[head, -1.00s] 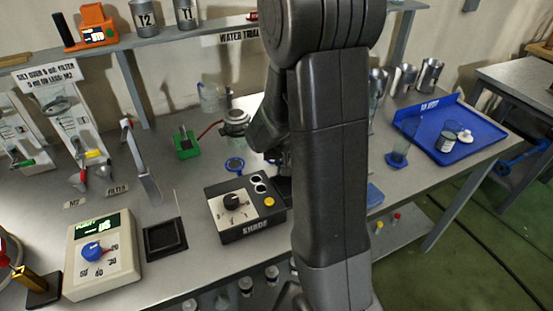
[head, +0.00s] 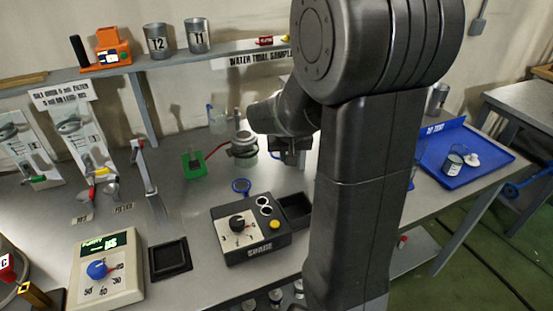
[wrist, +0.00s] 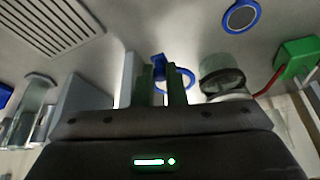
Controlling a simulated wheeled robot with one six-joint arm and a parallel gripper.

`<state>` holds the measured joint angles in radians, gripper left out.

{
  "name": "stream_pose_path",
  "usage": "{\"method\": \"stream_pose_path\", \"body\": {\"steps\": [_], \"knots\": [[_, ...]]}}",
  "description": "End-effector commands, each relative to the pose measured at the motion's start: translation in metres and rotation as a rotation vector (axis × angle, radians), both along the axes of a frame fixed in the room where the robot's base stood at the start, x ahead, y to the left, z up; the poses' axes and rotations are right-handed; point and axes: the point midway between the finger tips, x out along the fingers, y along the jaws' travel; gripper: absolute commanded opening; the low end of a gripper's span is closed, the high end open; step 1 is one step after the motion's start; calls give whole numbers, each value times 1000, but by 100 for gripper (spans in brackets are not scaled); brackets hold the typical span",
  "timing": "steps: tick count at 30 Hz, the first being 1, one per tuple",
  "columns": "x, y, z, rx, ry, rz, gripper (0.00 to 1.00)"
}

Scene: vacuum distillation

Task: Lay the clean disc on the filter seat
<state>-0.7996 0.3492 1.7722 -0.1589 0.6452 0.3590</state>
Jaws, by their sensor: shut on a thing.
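My gripper (head: 290,152) is above the bench, partly hidden by my arm in the head view. In the wrist view my gripper (wrist: 161,82) is shut on a blue-rimmed disc (wrist: 188,76), whose blue tab shows between the fingers; its face is too small to judge. Another blue-rimmed disc with a grey face lies flat on the bench (wrist: 241,16), also in the head view (head: 241,185). A round glass-and-metal fixture (head: 242,148), perhaps the filter seat, stands left of my gripper. In the wrist view the fixture (wrist: 222,80) is right of the held disc, apart from it.
A red hose joins the fixture to a green block (head: 194,164). The SHADE box (head: 250,232) stands in front, with a dark tray (head: 295,208) beside it. A blue tray (head: 480,175) with small vessels lies right. Bench between fixture and left dial box (head: 105,268) is partly open.

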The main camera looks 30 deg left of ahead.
Motion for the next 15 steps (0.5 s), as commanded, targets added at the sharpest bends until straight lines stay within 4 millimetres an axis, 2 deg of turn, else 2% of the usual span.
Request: {"method": "stream_pose_path", "body": {"steps": [1,5,9,15], "knots": [[3,9,14,3,-3,4,0],[14,44,45,3,-2,6,0],[23,88,77,1,-1,7,0],[29,133,108,2,-2,2,0]]}}
